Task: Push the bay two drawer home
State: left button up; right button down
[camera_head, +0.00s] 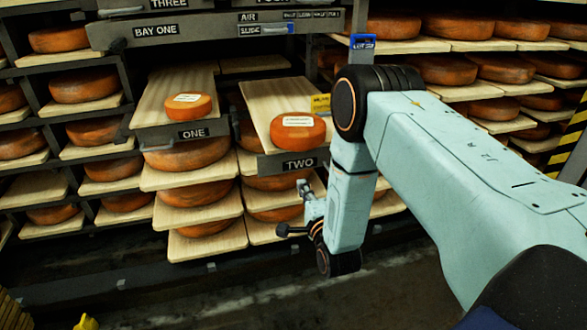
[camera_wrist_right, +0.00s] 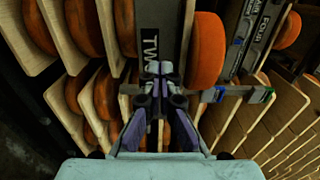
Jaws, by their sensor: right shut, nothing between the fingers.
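The bay two drawer is a wooden board (camera_head: 262,97) with a grey front labelled TWO (camera_head: 300,163). It sticks out from the rack, and an orange cheese wheel (camera_head: 298,133) with a white label sits at its near end. My right gripper (camera_head: 303,187) is just below the TWO front in the head view, shut and empty. In the right wrist view its fingertips (camera_wrist_right: 158,70) point at the grey front, close to the TWO label (camera_wrist_right: 150,40). I cannot tell whether they touch it. The cheese wheel (camera_wrist_right: 208,50) shows to their right. My left gripper is out of view.
The drawer labelled ONE (camera_head: 192,134), with a small cheese wheel (camera_head: 188,106), also sticks out to the left. Shelves of cheese wheels (camera_head: 190,155) stand below and on both sides. A grey BAY ONE panel (camera_head: 160,32) hangs above. Open floor (camera_head: 230,290) lies in front.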

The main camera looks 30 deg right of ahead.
aim_at(289, 161)
jog(key=b+x, duration=0.2)
jog(key=x, duration=0.8)
jog(key=shift+w+b, duration=0.1)
jog(key=shift+b, duration=0.3)
jog(key=shift+a, duration=0.1)
jog(key=shift+w, duration=0.25)
